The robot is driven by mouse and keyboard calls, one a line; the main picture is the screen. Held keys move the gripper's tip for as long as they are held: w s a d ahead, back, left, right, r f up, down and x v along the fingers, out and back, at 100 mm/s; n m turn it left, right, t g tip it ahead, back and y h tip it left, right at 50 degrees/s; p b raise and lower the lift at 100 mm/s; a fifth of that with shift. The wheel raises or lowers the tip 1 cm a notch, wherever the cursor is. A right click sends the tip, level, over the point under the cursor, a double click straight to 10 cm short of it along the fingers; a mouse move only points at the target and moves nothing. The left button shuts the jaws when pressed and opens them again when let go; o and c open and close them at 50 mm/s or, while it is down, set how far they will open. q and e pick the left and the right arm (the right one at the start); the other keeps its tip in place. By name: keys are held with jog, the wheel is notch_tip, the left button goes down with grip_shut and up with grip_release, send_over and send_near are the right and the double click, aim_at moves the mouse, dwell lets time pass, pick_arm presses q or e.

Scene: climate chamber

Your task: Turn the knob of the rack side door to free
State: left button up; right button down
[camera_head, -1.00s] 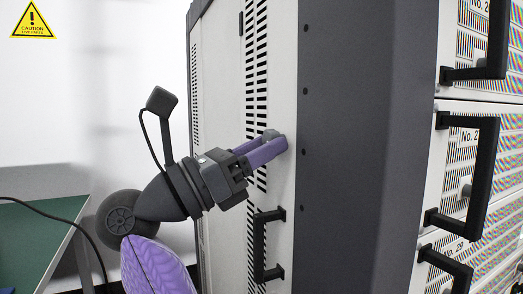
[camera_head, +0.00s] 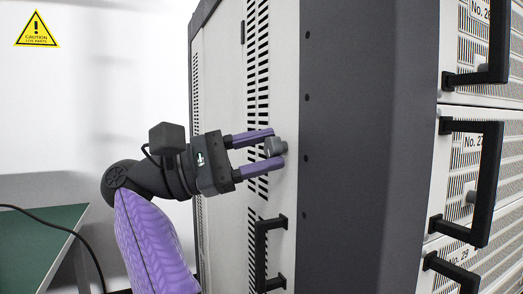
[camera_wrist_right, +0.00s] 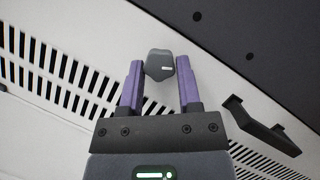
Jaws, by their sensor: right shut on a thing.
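The rack side door (camera_head: 222,75) is a light panel with slotted vents. Its knob (camera_head: 275,147) is small and grey, near the door's right edge. My right gripper (camera_head: 274,146) comes in from the left with purple fingers, one above and one below the knob, shut on it. My left gripper is not in view.
A black door handle (camera_head: 262,255) stands out just below the knob. A dark rack post (camera_head: 340,150) is right of the door, then drawers with black handles (camera_head: 487,180). A green-topped table (camera_head: 35,250) is at lower left.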

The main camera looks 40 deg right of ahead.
jog(key=m+y, duration=0.1)
jog(key=m, duration=0.2)
jog(key=shift+p, duration=0.3)
jog(key=shift+r+m+y, duration=0.1)
jog(key=shift+m+y, duration=0.2)
jog(key=shift+m, duration=0.6)
jog(key=shift+m+y, duration=0.3)
jog(key=shift+m, duration=0.2)
jog(key=c, duration=0.7)
grip_release()
jog(key=shift+o, duration=0.6)
